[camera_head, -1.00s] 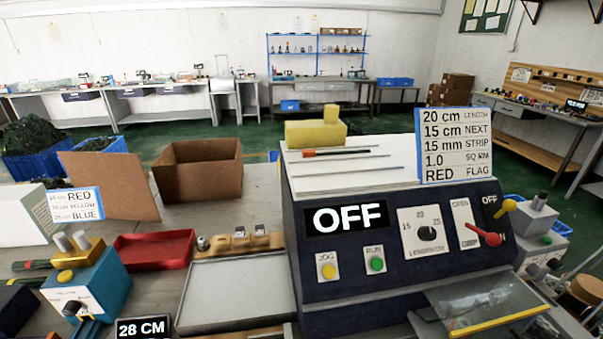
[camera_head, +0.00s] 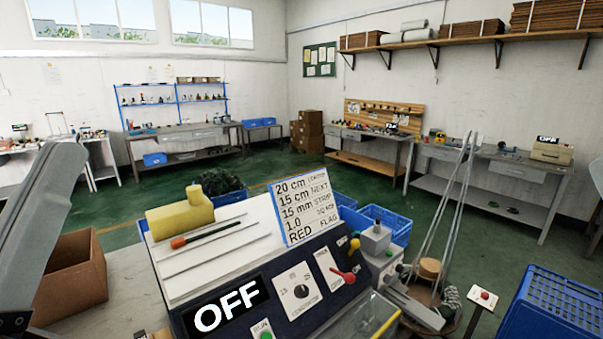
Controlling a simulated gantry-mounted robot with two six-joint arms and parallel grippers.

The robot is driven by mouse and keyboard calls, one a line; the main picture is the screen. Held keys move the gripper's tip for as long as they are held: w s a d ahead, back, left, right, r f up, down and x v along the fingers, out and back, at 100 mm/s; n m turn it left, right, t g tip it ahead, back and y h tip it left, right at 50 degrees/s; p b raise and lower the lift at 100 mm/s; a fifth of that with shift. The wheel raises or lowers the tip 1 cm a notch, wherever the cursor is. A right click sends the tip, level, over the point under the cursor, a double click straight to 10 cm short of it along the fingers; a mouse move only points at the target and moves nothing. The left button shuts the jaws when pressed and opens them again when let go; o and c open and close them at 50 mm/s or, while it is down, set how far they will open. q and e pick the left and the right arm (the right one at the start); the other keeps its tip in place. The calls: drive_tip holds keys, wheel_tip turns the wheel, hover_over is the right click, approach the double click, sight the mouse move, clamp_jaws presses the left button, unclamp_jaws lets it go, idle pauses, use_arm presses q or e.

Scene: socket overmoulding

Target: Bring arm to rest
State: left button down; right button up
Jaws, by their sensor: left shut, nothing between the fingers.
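My left gripper (camera_head: 42,215) shows in part as a large grey shape at the left edge of the head view, very close to the camera. It is shut and empty, and it touches nothing that I can see. Much of it lies outside the picture. It stands in front of the left part of an open cardboard box (camera_head: 75,275). My right gripper is not in view.
A dark-fronted machine (camera_head: 340,300) with an OFF display (camera_head: 226,306) fills the lower middle. A yellow block (camera_head: 180,218) and a sign card (camera_head: 300,207) are on its top. A blue crate (camera_head: 560,310) stands at lower right. Green floor lies open behind.

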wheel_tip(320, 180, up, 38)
drive_tip(key=p, duration=3.7)
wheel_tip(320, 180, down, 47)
drive_tip(key=b, duration=4.8)
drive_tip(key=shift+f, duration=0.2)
